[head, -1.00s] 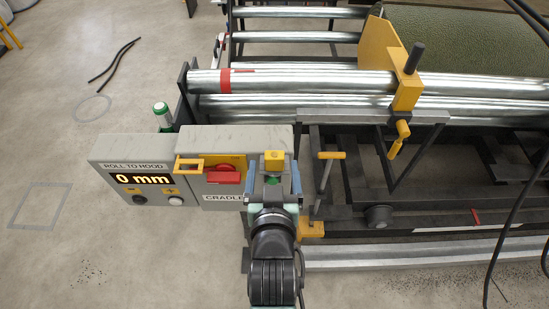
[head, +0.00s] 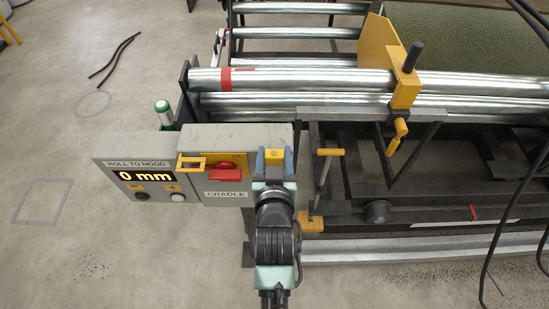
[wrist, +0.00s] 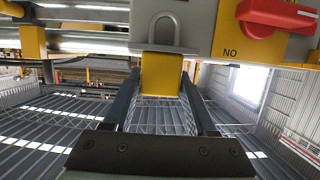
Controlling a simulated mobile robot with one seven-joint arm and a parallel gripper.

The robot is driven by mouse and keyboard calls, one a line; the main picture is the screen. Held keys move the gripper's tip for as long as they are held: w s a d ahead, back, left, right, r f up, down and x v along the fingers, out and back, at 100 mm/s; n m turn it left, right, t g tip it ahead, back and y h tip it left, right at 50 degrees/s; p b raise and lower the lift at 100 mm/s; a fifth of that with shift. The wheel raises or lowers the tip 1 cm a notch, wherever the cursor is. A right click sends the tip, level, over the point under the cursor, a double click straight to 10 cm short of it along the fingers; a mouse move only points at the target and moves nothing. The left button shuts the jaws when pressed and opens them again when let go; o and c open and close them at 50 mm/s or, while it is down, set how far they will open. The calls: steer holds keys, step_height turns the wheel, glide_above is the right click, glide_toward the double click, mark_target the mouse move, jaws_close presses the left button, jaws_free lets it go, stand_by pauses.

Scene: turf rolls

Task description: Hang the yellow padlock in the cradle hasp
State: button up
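The yellow padlock (head: 274,154) is between the two fingers of my gripper (head: 274,161), in front of the right end of the grey cradle box (head: 235,137). The padlock is right of both. The wrist view shows the red handle (wrist: 278,14) at upper right.
A display box (head: 135,178) reading 0 mm adjoins the cradle box at left, with a green bottle (head: 164,116) behind it. Steel rollers (head: 300,80) and a yellow T-handle (head: 328,153) stand behind and right. Floor at left is mostly clear.

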jaws_close()
steer(key=shift+r, duration=0.1)
